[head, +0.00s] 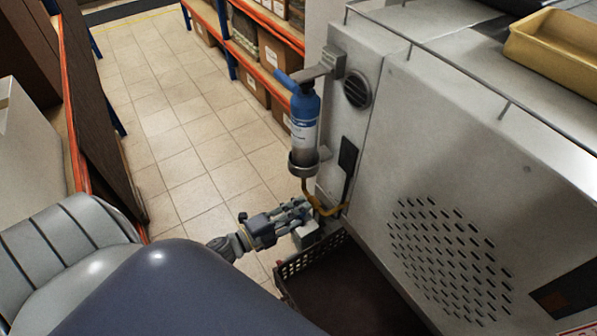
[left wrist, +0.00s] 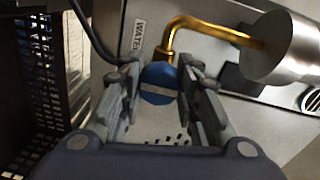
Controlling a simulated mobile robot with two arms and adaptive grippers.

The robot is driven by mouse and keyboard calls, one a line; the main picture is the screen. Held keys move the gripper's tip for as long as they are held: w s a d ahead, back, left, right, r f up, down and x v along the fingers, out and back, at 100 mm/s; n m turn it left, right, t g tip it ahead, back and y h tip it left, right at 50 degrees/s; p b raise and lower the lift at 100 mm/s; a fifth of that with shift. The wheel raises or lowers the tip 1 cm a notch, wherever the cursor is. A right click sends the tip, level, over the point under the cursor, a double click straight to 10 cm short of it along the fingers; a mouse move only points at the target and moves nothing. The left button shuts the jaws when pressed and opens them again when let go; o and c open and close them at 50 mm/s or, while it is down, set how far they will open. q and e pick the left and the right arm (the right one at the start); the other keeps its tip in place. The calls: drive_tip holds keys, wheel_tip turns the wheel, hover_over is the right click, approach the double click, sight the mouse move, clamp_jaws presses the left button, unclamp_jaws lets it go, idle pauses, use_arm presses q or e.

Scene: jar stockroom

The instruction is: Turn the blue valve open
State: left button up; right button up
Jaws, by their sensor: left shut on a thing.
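The blue valve (left wrist: 157,83) is a round knob with a pale bar across it, lying about level in the left wrist view. It sits below a brass pipe (left wrist: 212,31), beside a white label (left wrist: 138,36) of which "WATE" can be read. My left gripper (head: 303,211) is shut on the valve, one finger on each side of it. In the head view the fingers hide the valve, and the brass pipe (head: 326,210) shows just beyond them. My right gripper is not in view.
A blue-topped cylinder (head: 305,125) stands in a metal cup on the grey machine (head: 440,150), above my gripper. A dark perforated crate (head: 300,262) lies below it. Shelves with boxes (head: 272,50) stand behind. The tiled floor (head: 185,130) is clear.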

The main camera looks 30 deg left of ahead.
use_arm(q)
drive_tip(key=o, duration=1.1)
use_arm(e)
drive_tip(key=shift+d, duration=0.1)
use_arm(q)
drive_tip(key=shift+s, duration=0.2)
drive_tip(key=v, duration=1.1)
drive_tip(key=shift+s+a, duration=0.25)
drive_tip(key=shift+r, duration=0.1)
